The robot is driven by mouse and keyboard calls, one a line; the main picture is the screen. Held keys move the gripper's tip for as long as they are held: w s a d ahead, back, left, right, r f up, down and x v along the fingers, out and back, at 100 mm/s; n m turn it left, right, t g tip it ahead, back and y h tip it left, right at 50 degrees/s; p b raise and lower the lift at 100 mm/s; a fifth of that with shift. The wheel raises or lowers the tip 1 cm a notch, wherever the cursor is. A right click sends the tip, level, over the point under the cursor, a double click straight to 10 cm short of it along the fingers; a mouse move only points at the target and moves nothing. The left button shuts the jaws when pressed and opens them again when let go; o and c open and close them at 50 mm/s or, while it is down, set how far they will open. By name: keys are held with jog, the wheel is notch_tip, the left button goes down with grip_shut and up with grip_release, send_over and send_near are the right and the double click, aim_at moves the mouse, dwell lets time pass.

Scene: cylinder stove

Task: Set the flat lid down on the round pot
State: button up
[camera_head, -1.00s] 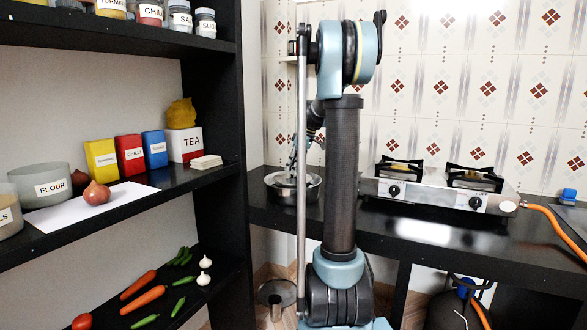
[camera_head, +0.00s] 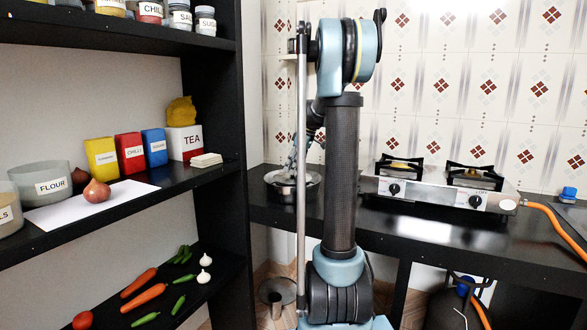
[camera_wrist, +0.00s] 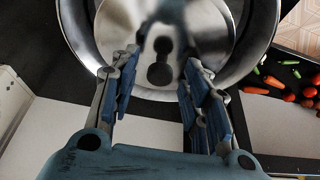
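The round metal pot (camera_head: 312,192) stands on the black counter beside the shelf, partly hidden by my arm. In the wrist view its rim (camera_wrist: 265,35) curves around a shiny, smooth disc, which looks like the flat lid (camera_wrist: 115,25). The disc is narrower than the rim and appears to lie within it; its exact height and tilt cannot be told. My gripper (camera_wrist: 160,80) is over the near side of the pot, its two blue-padded fingers spread apart with nothing seen held. In the head view the gripper is small and partly hidden.
A two-burner stove (camera_head: 440,187) with an orange hose stands to the right on the counter. The black shelf (camera_head: 215,175) rises close on the left, carrying boxes, jars and vegetables. The counter between pot and stove is mostly behind my arm.

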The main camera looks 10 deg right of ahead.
jog(key=shift+r, duration=0.15)
jog(key=v, duration=1.1)
jog(key=shift+r, duration=0.3)
jog(key=shift+s, duration=0.15)
jog(key=s+a+f+m+h, duration=0.1)
jog(key=s+a+f+m, duration=0.15)
jog(key=s, duration=0.55)
jog(key=s+a+f+m, duration=0.1)
jog(key=s+f, duration=0.3)
jog(key=s, duration=0.3)
jog(key=s+a+f+m+h, duration=0.15)
jog(key=s+f, duration=0.25)
jog(key=s, duration=0.4)
jog(key=s+f+m+h, duration=0.1)
jog(key=s+f+m, duration=0.4)
jog(key=s+f, duration=1.2)
jog(key=shift+s+d+f+m, duration=0.25)
jog(key=shift+s+m, duration=0.15)
jog(key=shift+s, duration=0.1)
